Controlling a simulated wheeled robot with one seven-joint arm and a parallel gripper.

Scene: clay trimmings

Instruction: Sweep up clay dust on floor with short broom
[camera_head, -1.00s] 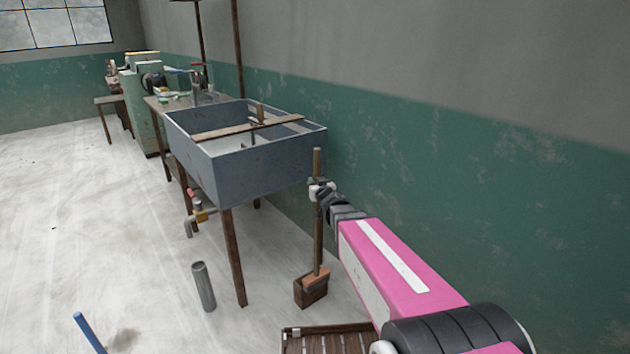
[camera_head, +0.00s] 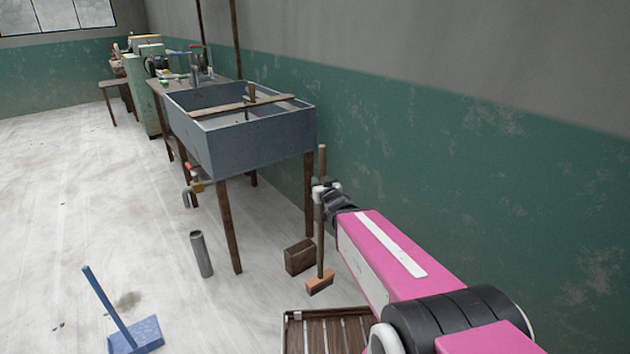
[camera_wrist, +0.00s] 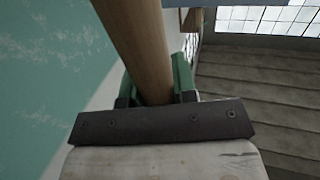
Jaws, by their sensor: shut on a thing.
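The short broom (camera_head: 320,230) has a wooden handle and an orange-brown head at its lower end. My gripper (camera_head: 322,190) is shut on the upper part of the handle and holds it upright, right of the sink. The handle (camera_wrist: 140,45) also runs between the green fingers of my gripper (camera_wrist: 155,88) in the wrist view. The broom head hangs just right of a small brown box; I cannot tell whether it touches the floor. A darker dusty patch (camera_head: 128,300) lies on the pale floor at the lower left, by a blue long-handled dustpan (camera_head: 135,338).
A grey sink (camera_head: 245,140) on wooden legs stands against the green wall. A brown box (camera_head: 300,257) and a grey tube (camera_head: 201,254) stand on the floor. A slatted wooden rack (camera_head: 330,335) lies in front. The floor at left is mostly clear.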

